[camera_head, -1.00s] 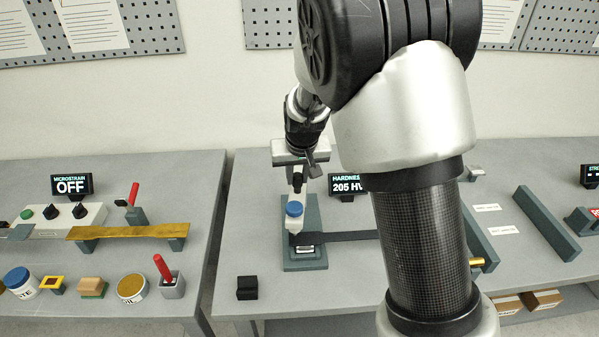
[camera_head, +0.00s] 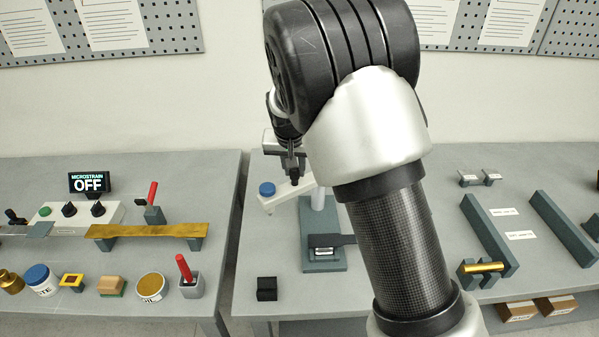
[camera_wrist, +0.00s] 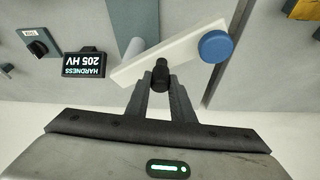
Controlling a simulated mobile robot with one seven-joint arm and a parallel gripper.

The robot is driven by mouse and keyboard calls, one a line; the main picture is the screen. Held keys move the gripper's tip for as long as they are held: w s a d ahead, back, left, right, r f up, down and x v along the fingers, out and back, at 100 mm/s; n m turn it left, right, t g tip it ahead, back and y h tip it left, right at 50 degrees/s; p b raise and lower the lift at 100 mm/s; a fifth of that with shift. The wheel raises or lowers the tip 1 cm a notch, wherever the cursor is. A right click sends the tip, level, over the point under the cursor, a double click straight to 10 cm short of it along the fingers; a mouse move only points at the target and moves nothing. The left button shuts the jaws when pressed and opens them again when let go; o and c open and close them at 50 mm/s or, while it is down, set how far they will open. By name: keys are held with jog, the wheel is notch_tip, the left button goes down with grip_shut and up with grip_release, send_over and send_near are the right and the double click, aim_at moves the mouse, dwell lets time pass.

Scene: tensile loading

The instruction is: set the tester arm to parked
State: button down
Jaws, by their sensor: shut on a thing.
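The hardness tester has a white swinging arm (camera_head: 284,200) with a blue round cap (camera_head: 267,189) at its outer end. The arm points left and toward the front from the light post (camera_head: 318,200), clear of the left side of the grey-green base (camera_head: 323,266). My gripper (camera_head: 293,170) is at the arm, partly hidden by my own arm. In the wrist view, my gripper (camera_wrist: 161,88) is shut on a black knob (camera_wrist: 161,72) on the white arm (camera_wrist: 180,52), with the blue cap (camera_wrist: 215,46) to the right.
The hardness display (camera_wrist: 83,63) reads 205 HV. A dark flat strip (camera_head: 328,240) lies across the tester base. A small black block (camera_head: 266,288) stands near the table's front edge. The left table holds a microstrain display (camera_head: 90,182) reading OFF. The table left of the cap is clear.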

jog(key=shift+w+a, duration=0.6)
jog(key=shift+w, duration=0.15)
jog(key=shift+r, duration=0.1)
jog(key=c, duration=1.5)
grip_release()
jog(key=shift+c, duration=0.2)
jog(key=shift+d, duration=0.1)
jog(key=b+v, duration=0.1)
jog(key=v, duration=1.6)
jog(key=shift+s+r, duration=0.1)
